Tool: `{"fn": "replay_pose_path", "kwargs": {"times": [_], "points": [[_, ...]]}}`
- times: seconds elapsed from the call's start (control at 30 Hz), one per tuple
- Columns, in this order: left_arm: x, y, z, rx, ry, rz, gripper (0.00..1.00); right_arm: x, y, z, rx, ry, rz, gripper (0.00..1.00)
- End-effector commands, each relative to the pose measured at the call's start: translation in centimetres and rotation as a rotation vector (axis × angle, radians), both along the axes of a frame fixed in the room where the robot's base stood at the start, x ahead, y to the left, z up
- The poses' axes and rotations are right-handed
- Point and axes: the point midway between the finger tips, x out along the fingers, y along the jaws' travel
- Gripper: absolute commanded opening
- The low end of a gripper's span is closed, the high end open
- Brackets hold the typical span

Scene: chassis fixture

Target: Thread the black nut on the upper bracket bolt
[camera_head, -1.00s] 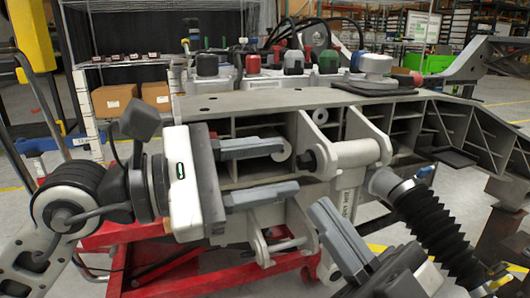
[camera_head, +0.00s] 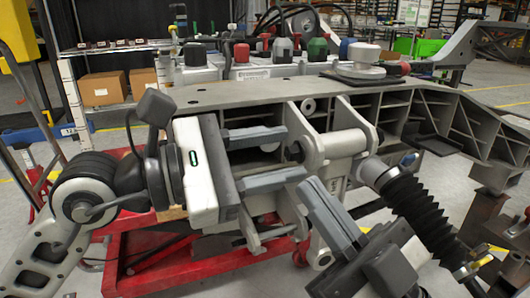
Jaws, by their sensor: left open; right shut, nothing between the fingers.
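The upper bracket (camera_head: 345,143) is a grey cylinder and plate on the chassis frame. A dark round piece, seemingly the black nut (camera_head: 296,152), is at its left side. Whether it sits on a bolt thread I cannot tell. My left gripper (camera_head: 294,155) is open. It points right, with one finger above and one below the level of the dark piece. The fingertips are close to it, and I cannot tell whether they touch it. My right gripper (camera_head: 310,190) is shut and empty, lower down in front of the bracket, pointing up and left.
The grey chassis frame (camera_head: 235,94) spans the middle on a red stand (camera_head: 150,262). A black bellows (camera_head: 425,217) stands to the right. Colored knobs and cables are behind the frame. Cardboard boxes (camera_head: 100,89) sit on a shelf at the back left.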

Motion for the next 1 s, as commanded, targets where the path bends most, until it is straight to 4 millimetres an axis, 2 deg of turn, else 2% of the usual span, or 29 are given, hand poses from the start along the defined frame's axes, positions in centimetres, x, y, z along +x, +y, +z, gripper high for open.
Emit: {"fn": "replay_pose_path", "kwargs": {"times": [0.1, 0.13, 0.27, 0.3, 0.53, 0.9, 1.0], "points": [[0.0, 0.0, 0.1, 0.0, 0.0, 0.0, 0.42, 0.0, 0.0, 0.4, -0.014, -0.016, 0.001, 0.0], [0.0, 0.0, 0.1, 0.0, 0.0, 0.0, 0.39, 0.0, 0.0, 0.4, -0.014, -0.016, 0.001, 0.0], [0.0, 0.0, 0.1, 0.001, 0.0, 0.001, 0.03, 0.0, 0.0, 0.4, -0.014, -0.016, 0.001, 0.0], [0.0, 0.0, 0.1, 0.001, 0.0, 0.001, 0.0, 0.0, 0.0, 0.4, -0.014, -0.016, 0.001, 0.0], [0.0, 0.0, -0.1, 0.007, -0.017, 0.0, 0.0, 0.0, 0.0, -0.1, -0.014, -0.016, 0.001, 0.0], [0.1, 0.0, -0.8, 0.142, -0.432, 0.005, 0.0, 0.1, -0.1, -6.4, -0.013, -0.014, -0.001, 0.0], [0.1, 0.0, -0.6, 0.172, -0.523, 0.005, 0.0, 0.0, 0.0, -7.3, -0.011, -0.013, -0.001, 0.0]]}}
